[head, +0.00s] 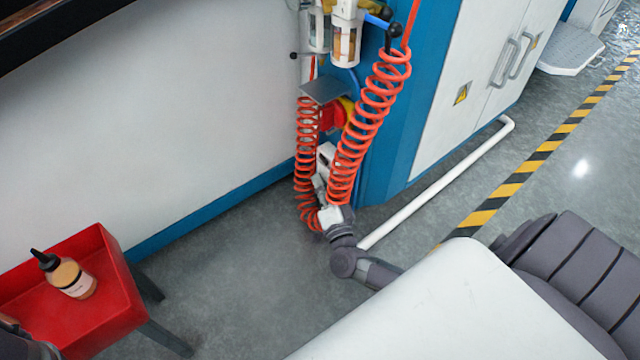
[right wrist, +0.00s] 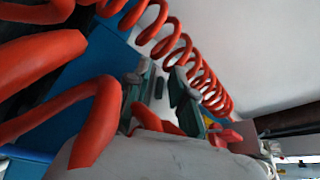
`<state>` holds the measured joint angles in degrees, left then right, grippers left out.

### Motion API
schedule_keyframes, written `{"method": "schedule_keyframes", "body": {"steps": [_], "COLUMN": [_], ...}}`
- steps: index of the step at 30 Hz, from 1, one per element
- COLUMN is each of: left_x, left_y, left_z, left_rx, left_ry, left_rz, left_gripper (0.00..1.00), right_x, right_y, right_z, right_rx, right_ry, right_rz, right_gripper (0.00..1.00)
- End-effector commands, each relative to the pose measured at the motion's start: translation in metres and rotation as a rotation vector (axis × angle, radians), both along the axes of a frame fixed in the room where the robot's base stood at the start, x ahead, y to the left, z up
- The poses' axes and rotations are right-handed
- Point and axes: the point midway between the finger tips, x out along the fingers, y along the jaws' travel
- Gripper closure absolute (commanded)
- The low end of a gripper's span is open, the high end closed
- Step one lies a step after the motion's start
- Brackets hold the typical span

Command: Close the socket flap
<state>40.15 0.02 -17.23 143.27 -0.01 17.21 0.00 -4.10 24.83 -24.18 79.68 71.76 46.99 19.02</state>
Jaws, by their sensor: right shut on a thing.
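The socket flap (head: 323,89) is a grey plate sticking out from the blue cabinet side in the head view, standing open above a red and yellow socket part (head: 333,116). My right gripper (head: 325,160) is below the socket, between two orange coiled hoses, which partly hide it. In the right wrist view its two fingers (right wrist: 160,82) stand a little apart. A piece of orange hose (right wrist: 155,119) shows between them near the palm, and the gripper appears shut on it. The contact is partly hidden. My left gripper is out of view.
The right coiled hose (head: 372,110) hangs in front of the blue cabinet from air filter units (head: 346,40). A white pipe (head: 440,185) runs low along the floor. A red tray (head: 105,285) holds a bottle (head: 72,278) at lower left. The floor between is clear.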

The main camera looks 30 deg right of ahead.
Motion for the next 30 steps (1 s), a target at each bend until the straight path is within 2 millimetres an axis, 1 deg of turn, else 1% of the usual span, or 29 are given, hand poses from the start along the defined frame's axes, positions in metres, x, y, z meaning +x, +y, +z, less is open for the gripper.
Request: {"method": "schedule_keyframes", "body": {"steps": [1, 2, 3, 5, 6, 14, 17, 20, 30], "left_x": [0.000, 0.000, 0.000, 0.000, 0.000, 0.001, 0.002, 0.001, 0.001], "left_y": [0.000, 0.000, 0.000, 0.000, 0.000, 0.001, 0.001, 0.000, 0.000], "left_z": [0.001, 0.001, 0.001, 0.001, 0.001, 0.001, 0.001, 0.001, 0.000], "left_rx": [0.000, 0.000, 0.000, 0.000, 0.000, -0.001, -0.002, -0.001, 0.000], "left_ry": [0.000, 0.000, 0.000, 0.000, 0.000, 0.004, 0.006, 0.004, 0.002], "left_rz": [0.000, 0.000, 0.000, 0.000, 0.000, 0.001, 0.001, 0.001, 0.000], "left_gripper": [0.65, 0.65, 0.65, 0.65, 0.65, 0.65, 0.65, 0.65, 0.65], "right_x": [0.002, 0.002, 0.002, 0.002, 0.002, 0.001, -0.004, -0.016, -0.083], "right_y": [0.003, 0.004, 0.004, 0.004, 0.004, 0.002, 0.004, 0.007, 0.027], "right_z": [0.008, 0.008, 0.008, 0.009, 0.009, 0.006, 0.004, 0.000, -0.011], "right_rx": [-0.002, -0.003, -0.002, -0.002, -0.002, -0.001, -0.001, -0.001, 0.000], "right_ry": [-0.017, -0.018, -0.020, -0.020, -0.020, -0.014, -0.011, -0.009, -0.011], "right_rz": [0.003, 0.004, 0.004, 0.004, 0.004, 0.003, 0.003, 0.003, 0.004], "right_gripper": [1.00, 1.00, 0.70, 0.60, 0.54, 0.53, 0.53, 0.53, 0.53]}}
